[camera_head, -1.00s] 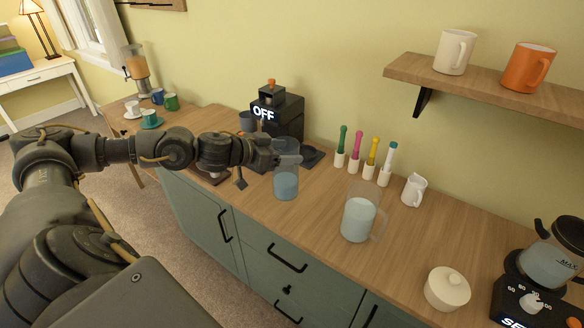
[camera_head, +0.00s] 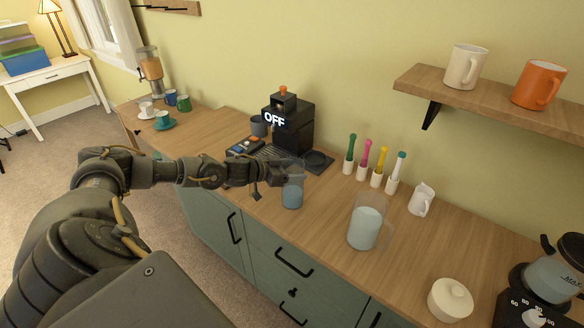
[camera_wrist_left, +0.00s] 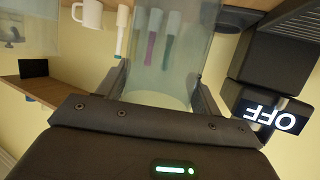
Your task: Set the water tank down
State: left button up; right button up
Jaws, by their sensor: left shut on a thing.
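The water tank (camera_head: 292,196) is a clear container with bluish water in its lower part. In the head view it is upright over the wooden counter, in front of the black coffee machine (camera_head: 290,122). I cannot tell whether its base touches the counter. My left gripper (camera_head: 284,176) is shut on its upper part from the left. In the left wrist view, which is upside down, the clear tank wall (camera_wrist_left: 160,88) is between the two fingers. My right gripper is not in view.
A jug of water (camera_head: 366,226) stands to the right on the counter (camera_head: 320,240). Several coloured-handled tools (camera_head: 364,155), a small white pitcher (camera_head: 421,199) and a white lidded pot (camera_head: 450,299) stand nearby. Bare counter lies between tank and jug.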

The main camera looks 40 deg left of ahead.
pick_arm(q)
jog(key=shift+f, duration=0.1)
jog(key=o, duration=1.6)
jog(key=shift+f, duration=0.1)
jog(key=shift+s, duration=0.1)
jog(key=shift+r, duration=0.2)
jog(key=shift+b+v, duration=1.6)
jog(key=shift+v, duration=4.35)
